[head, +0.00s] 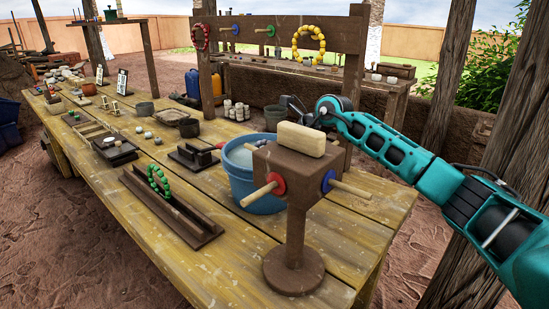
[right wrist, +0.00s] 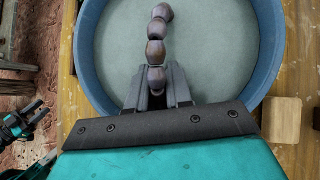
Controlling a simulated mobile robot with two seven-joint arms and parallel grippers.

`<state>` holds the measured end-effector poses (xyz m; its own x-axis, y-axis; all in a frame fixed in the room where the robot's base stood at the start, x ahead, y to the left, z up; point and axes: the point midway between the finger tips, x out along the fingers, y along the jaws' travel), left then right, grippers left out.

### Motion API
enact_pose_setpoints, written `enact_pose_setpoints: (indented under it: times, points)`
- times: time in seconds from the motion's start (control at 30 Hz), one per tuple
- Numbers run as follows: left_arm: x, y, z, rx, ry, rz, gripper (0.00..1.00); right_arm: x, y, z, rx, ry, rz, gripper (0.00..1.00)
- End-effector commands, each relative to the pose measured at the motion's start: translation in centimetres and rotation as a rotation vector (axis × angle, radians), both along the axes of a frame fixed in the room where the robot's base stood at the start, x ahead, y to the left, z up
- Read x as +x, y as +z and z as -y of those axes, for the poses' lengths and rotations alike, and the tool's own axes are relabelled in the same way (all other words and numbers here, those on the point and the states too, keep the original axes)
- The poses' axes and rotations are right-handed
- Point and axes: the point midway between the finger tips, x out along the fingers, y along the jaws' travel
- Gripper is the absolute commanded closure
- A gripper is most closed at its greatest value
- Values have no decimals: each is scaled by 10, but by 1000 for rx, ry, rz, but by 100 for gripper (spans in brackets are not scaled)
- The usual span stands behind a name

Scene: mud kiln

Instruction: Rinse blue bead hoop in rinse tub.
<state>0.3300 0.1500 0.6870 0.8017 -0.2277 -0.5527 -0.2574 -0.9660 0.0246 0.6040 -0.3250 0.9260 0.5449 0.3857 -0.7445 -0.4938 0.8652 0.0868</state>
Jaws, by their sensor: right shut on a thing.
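The rinse tub (head: 250,198) is a round blue tub with pale water, standing on the wooden table. Its blue rim (right wrist: 88,55) and the water fill most of the right wrist view. My right gripper (right wrist: 156,98) is over the tub, shut on a bead hoop (right wrist: 156,50). Only a few of its beads show, and they look brown-grey, not blue. My left gripper (right wrist: 42,117) shows small at the left of the right wrist view, fingers apart and empty.
The brown peg stand (head: 296,235) with a pale block (head: 294,139) on top stands close in front of the tub. A wooden trough (head: 172,205) with a green bead hoop (head: 158,181) lies to the left. A back rack (head: 285,35) holds red and yellow hoops.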

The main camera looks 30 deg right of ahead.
Motion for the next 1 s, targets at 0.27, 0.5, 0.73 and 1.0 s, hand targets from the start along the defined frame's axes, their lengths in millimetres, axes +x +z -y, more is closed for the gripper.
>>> enact_pose_setpoints:
  times: [0.27, 0.5, 0.73, 1.0]
  points:
    - [-2, 14, -3, 1, 13, -3, 57, 1, 31, 0, 3, -1, 10, 100]
    - [-7, 18, -11, 14, 29, -9, 57, 2, 51, 0, 3, -1, 12, 100]
    - [-8, 26, -17, 28, 36, -4, 57, 2, 71, 0, 4, -1, 14, 100]
    - [-11, 34, -23, 41, 43, -1, 57, 2, 92, 0, 4, -1, 14, 100]
